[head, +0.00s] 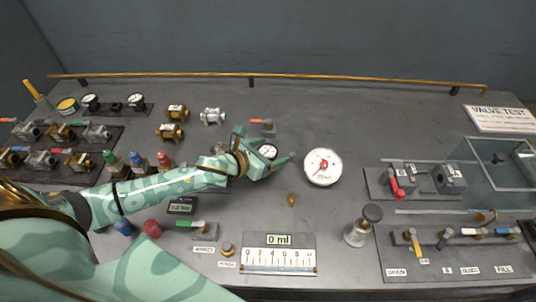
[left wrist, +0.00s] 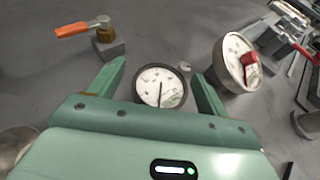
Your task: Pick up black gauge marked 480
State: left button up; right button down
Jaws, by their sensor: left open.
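A small gauge with a black rim and white dial (head: 267,151) stands on the grey bench near its middle. In the left wrist view the same gauge (left wrist: 160,87) lies between the two green fingers, its needle near vertical; its number is too small to read. My left gripper (head: 268,155) is open around it, with a finger on each side and a visible gap to the fingers. Part of the gauge is hidden by the gripper body in the left wrist view. My right gripper is not in view.
A larger white gauge with a red needle (head: 323,167) stands just right of the left gripper. A valve with an orange handle (head: 262,127) is just behind it. Two more black-rimmed gauges (head: 90,101) sit at the far left. The back middle of the bench is clear.

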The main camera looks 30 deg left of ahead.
pick_arm(q)
jog(key=shift+w+d+f, duration=0.2)
jog(key=shift+w+f, duration=0.1)
jog(key=shift+w, duration=0.3)
jog(key=shift+s, duration=0.1)
jog(key=c, duration=1.1)
jog(key=shift+r, duration=0.15)
jog(key=shift+c, duration=0.2)
